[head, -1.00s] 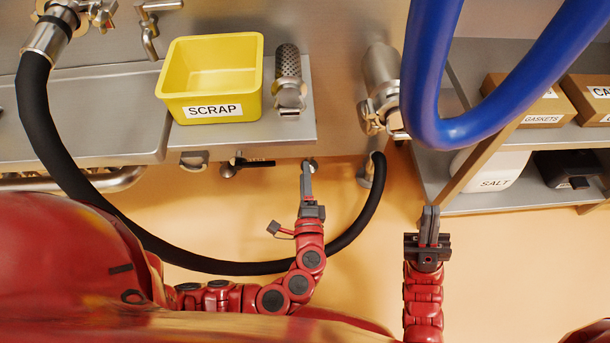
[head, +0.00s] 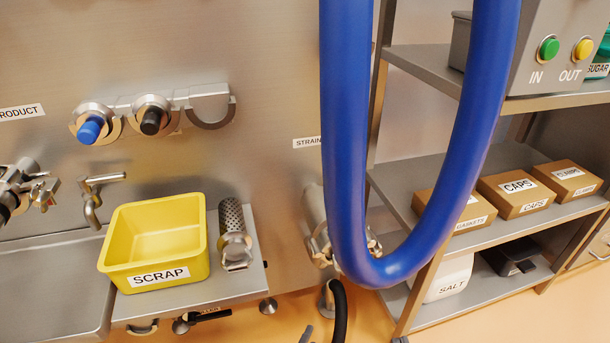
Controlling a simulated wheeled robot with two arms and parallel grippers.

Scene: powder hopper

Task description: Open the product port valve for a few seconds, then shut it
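The PRODUCT label (head: 20,112) is on the steel wall at the left edge. Below it a clamped metal fitting (head: 22,185) is cut off by the left edge; I cannot tell how its valve stands. A black-handled lever (head: 208,314) sits under the shelf's front edge, its handle lying roughly along the edge, with a mostly covered label behind it. Only a grey tip of my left gripper (head: 306,335) shows at the bottom edge, right of the lever and apart from it. A small dark tip at the bottom edge (head: 400,339) may be my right gripper.
A yellow SCRAP bin (head: 155,240) and a mesh strainer (head: 232,225) stand on the steel shelf. Blue-capped (head: 90,128) and black-capped (head: 151,118) ports are above. A thick blue hose (head: 345,150) hangs in front. Shelves with boxes (head: 517,190) stand right.

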